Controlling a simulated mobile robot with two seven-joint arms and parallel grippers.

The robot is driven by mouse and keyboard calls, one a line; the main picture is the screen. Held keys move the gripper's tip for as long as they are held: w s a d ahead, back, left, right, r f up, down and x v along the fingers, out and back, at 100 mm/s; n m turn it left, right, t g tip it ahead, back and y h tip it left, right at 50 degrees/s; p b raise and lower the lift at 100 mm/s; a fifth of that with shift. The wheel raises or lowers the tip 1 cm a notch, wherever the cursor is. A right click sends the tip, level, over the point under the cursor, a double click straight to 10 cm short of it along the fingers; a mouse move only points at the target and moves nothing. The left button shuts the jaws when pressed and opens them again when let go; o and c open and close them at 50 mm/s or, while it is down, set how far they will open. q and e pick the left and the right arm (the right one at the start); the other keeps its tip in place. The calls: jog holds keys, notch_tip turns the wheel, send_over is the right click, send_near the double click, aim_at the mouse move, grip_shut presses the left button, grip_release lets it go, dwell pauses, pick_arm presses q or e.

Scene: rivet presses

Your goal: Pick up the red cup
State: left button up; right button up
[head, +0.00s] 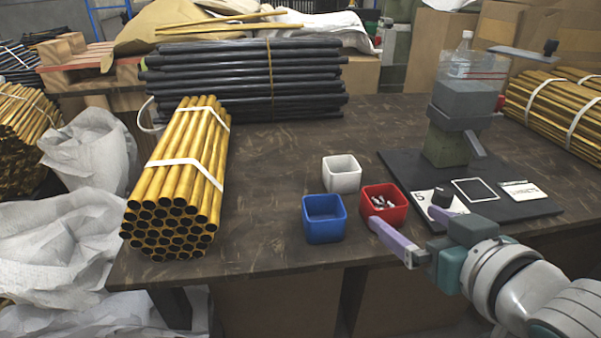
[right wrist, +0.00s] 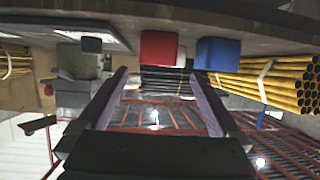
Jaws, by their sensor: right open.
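The red cup (head: 384,213) stands upright on the dark table, with several small metal rivets (head: 382,202) inside it. My right gripper (head: 407,217) is open and empty at the cup's front right, with its purple fingers spread. One finger overlaps the cup's lower front edge in the head view; I cannot tell whether it touches. In the right wrist view the red cup (right wrist: 160,47) appears just past the open fingertips (right wrist: 158,73), not between them. My left gripper is not in view.
A blue cup (head: 323,220) stands left of the red one and a white cup (head: 341,174) behind. Yellow tubes (head: 180,180) lie at left.

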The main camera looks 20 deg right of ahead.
aim_at(376, 192)
jog(key=x, duration=0.2)
jog(key=b+x, duration=0.1)
jog(key=shift+w+d, duration=0.25)
jog(key=shift+w, duration=0.15)
jog(key=b+x, duration=0.1)
jog(key=x, duration=0.1)
jog(key=b+x, duration=0.1)
jog(key=x, duration=0.2)
jog(key=shift+w+r, duration=0.15)
jog(key=shift+r, duration=0.05)
jog(key=c, duration=1.3)
jog(key=shift+o, duration=0.2)
